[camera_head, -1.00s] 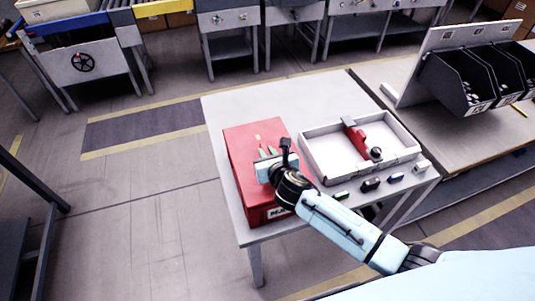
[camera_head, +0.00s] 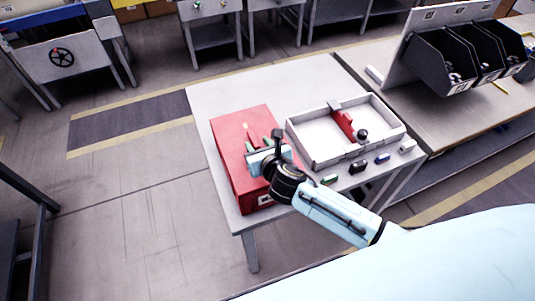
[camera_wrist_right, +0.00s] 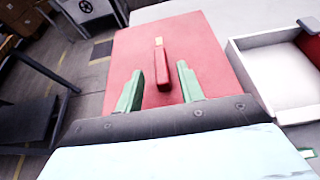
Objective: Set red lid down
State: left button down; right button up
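The red lid (camera_head: 236,128) lies flat on top of the red box (camera_head: 240,190) at the left of the table, with a raised red handle (camera_wrist_right: 162,68) along its middle. My right gripper (camera_head: 262,145) is just above the lid. In the right wrist view its two green fingers (camera_wrist_right: 160,90) are spread wide, one on each side of the handle, with a gap to it on both sides. Nothing is held between them. In the head view the gripper and wrist cover part of the lid and box. My left gripper is not in view.
A white tray (camera_head: 301,150) with a red tool (camera_head: 343,122) stands right of the box. The table's back left (camera_head: 225,95) is clear.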

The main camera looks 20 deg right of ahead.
jog(key=v, duration=0.9)
jog(key=shift+p, duration=0.35)
